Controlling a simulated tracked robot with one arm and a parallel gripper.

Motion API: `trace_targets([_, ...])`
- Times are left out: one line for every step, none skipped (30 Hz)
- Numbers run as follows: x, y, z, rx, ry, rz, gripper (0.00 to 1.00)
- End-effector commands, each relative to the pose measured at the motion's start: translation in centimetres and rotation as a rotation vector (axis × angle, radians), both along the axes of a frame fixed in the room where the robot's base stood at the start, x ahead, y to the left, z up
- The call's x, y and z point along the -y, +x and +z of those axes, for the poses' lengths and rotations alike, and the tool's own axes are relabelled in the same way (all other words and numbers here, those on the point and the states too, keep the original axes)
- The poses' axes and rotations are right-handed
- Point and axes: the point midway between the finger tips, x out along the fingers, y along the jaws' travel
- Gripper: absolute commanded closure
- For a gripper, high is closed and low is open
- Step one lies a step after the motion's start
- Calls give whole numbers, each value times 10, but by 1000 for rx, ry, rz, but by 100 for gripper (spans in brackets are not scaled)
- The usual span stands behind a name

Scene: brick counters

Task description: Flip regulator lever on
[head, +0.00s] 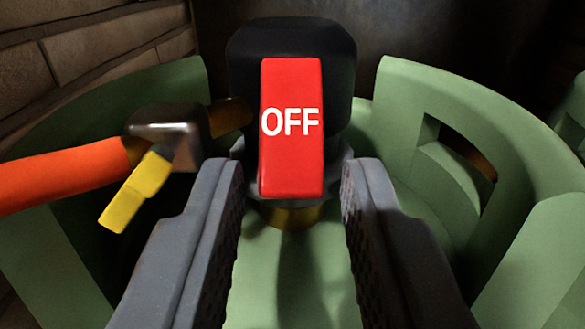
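The regulator lever (291,165) is a red block marked "OFF" in white, in the middle of the head view. It is mounted on a black rounded regulator body (290,40). My gripper (291,180) is open, with one grey textured finger on each side of the lever's lower part. Clear gaps show between the fingers and the lever, and I see no contact. The lower part of the regulator is partly hidden by the lever and the fingers.
An orange hose (60,176) joins the regulator from the left through a dark metal fitting (170,125). A yellow tab (135,192) hangs beside it. A green collar (420,115) with a slot curves around the regulator. A brick wall (95,55) stands at the upper left.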

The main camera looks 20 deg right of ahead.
Motion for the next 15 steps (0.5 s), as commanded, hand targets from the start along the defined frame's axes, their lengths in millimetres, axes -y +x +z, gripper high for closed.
trace_targets([0, 1, 0, 0, 0, 0, 73])
trace_targets([0, 1, 0, 0, 0, 0, 73])
trace_targets([0, 1, 0, 0, 0, 0, 73])
trace_targets([0, 1, 0, 0, 0, 1, 73])
trace_targets([0, 1, 0, 0, 0, 1, 73])
trace_targets([0, 1, 0, 0, 0, 1, 73])
trace_targets([0, 1, 0, 0, 0, 1, 73])
trace_targets([0, 1, 0, 0, 0, 1, 76])
trace_targets([0, 1, 0, 0, 0, 1, 87])
trace_targets([0, 1, 0, 0, 0, 1, 95])
trace_targets([0, 1, 0, 0, 0, 0, 100])
trace_targets([0, 1, 0, 0, 0, 0, 100])
trace_targets([0, 1, 0, 0, 0, 0, 100])
trace_targets([0, 1, 0, 0, 0, 0, 100])
trace_targets([0, 1, 0, 0, 0, 0, 100])
